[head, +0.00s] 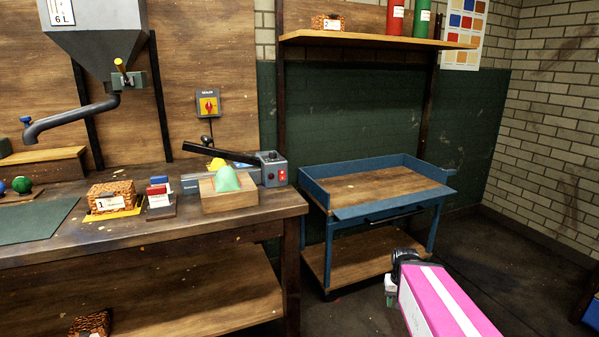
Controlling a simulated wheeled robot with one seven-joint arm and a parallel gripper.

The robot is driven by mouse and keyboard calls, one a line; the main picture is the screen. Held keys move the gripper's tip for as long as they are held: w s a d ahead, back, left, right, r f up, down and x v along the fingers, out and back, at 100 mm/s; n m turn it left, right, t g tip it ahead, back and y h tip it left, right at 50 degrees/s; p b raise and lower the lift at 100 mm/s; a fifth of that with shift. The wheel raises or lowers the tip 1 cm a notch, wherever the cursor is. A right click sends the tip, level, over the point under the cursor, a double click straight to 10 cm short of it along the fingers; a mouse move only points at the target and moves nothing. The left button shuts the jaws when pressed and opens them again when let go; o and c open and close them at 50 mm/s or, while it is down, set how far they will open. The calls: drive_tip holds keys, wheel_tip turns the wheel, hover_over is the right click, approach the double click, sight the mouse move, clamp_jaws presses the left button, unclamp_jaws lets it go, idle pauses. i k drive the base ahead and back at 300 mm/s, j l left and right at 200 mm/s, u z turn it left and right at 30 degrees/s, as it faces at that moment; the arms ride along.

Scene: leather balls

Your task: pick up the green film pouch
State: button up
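A green, peaked, soft-looking piece, which looks like the green film pouch (228,180), sticks up out of a small wooden box (229,203) on the workbench. Its lower part is hidden by the box's front wall. A yellow piece (216,164) shows just behind it. My pink and white arm reaches in from the bottom right. Its dark end, seemingly my gripper (391,289), is low in front of the blue cart, well to the right of the box and apart from it. The fingers are too small to tell open from shut.
A sealer with a long black lever (222,153) stands right behind the box. A wicker basket (111,196) and small red and blue cards (158,194) stand to its left. A blue-rimmed cart (387,211) stands right of the workbench (180,233). A shelf (375,40) hangs above.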

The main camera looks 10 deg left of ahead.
sight(226, 178)
drive_tip(key=j+u, duration=0.1)
drive_tip(key=u, duration=1.45)
drive_tip(key=k, duration=0.45)
